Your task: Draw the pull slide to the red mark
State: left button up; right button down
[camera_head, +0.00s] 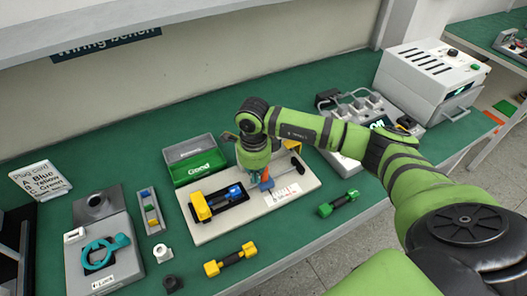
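A pale board (215,232) lies at the middle of the green bench. On its left part sits a yellow and blue connector piece (204,207) in a dark cradle. My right gripper (257,170) points down over the right part of the board. It covers most of what is under it, probably the pull slide. A small blue and orange-red part (266,182) shows just beside the gripper. A white label (283,194) lies on the board to the right. I cannot make out a red mark for sure, nor whether the fingers are closed. My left gripper is out of view.
A green "Good" bin (186,178) stands behind the board. A green connector (338,203) lies right, a yellow one (230,259) in front. A grey fixture with a teal cable (105,251) stands left. A white device (342,164) stands behind my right forearm.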

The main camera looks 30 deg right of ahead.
aim_at(273, 179)
jog(key=shift+s+d+b, duration=0.1)
jog(key=shift+d+b, duration=0.6)
jog(key=shift+d, duration=2.15)
jog(key=shift+a, duration=0.1)
jog(key=shift+a+r, duration=0.1)
jog(key=shift+a, duration=0.7)
notch_tip(273, 179, up, 8)
jog(key=p, duration=0.5)
jog(key=shift+s, duration=0.1)
dwell(0.4)
